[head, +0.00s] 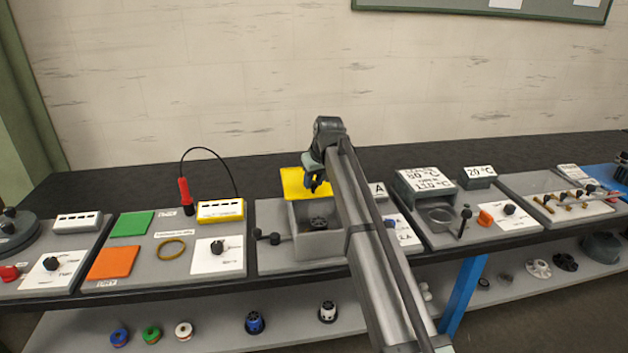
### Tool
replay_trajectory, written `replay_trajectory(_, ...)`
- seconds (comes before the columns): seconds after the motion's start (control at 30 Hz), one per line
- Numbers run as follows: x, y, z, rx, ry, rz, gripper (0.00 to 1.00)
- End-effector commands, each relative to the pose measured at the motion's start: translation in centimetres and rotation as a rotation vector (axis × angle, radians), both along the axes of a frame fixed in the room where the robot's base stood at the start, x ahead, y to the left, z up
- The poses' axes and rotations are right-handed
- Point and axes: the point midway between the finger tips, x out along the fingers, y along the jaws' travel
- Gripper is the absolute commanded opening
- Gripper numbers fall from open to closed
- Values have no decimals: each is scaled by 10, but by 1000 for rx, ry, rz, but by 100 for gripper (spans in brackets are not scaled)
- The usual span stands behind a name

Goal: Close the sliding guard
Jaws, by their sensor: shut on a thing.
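The sliding guard is a yellow plate (291,181) at the back of a grey open-topped box (318,247) on the middle station. The box's opening is uncovered in front of the plate, and a dark round part (318,222) shows inside it. My gripper (315,187) points down at the plate's right part, with its fingers shut on the guard. The exact spot held is hidden behind the fingers. My arm hides the right side of the box and part of the plate.
A black-knobbed lever (267,237) sticks out at the box's left. A red-handled probe (186,192) with a looping cable and a yellow-edged meter (220,210) stand further left. A grey heater unit (425,187) stands to the right. The dark bench behind the box is clear.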

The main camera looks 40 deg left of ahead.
Motion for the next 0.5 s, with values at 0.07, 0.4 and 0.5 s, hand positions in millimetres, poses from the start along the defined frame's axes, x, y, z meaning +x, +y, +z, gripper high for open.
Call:
replay_trajectory(0.07,0,0,0,0,0,0,0)
replay_trajectory(0.4,-22,-22,-1,0,0,0,0)
replay_trajectory(0.5,-37,-37,-1,0,0,0,0)
